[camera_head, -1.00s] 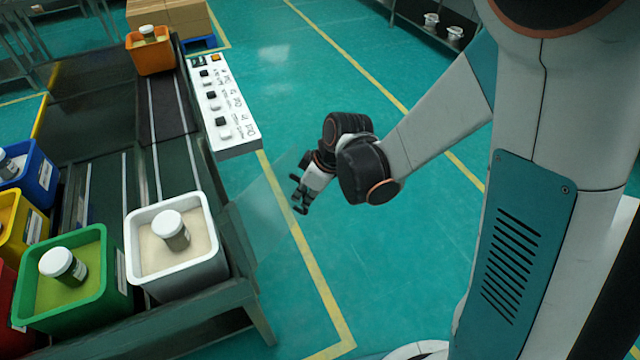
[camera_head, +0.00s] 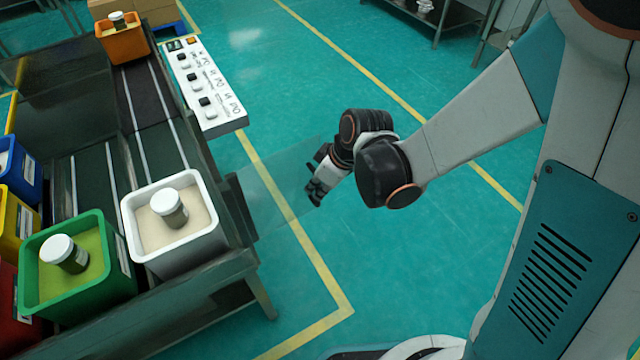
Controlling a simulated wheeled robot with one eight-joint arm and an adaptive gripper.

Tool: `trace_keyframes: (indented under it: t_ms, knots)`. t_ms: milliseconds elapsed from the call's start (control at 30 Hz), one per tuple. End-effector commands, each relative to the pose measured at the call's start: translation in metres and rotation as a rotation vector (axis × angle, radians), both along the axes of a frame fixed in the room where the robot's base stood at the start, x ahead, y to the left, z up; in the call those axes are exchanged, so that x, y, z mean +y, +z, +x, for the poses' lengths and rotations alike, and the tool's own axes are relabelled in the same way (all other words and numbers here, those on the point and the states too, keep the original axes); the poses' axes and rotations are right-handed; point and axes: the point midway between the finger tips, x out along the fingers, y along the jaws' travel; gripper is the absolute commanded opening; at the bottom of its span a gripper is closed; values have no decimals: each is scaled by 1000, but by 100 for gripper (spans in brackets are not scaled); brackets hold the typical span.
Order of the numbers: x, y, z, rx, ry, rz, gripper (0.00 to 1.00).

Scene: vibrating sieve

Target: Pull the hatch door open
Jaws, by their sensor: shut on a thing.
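The hatch door (camera_head: 283,188) is a clear, see-through panel. It juts out from the right side of the dark machine frame, over the green floor. My gripper (camera_head: 314,192) is at the door's outer right end, shut on its edge or handle. The exact grip is small and partly hidden by my wrist.
A white control panel (camera_head: 207,88) with several buttons is on the machine's right side. A white bin (camera_head: 172,259) with a jar stands near the door's hinge side. A green bin (camera_head: 115,290) and an orange bin (camera_head: 124,46) are also on the machine. Floor is clear right of the door.

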Motion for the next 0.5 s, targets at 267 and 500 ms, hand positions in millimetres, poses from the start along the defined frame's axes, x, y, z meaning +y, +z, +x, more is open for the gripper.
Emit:
trace_keyframes:
  t_ms: [267, 500]
  knots:
    - [1, 0, -2, 1, 7, -1, 0]
    - [1, 0, -1, 2, 5, 0, 20]
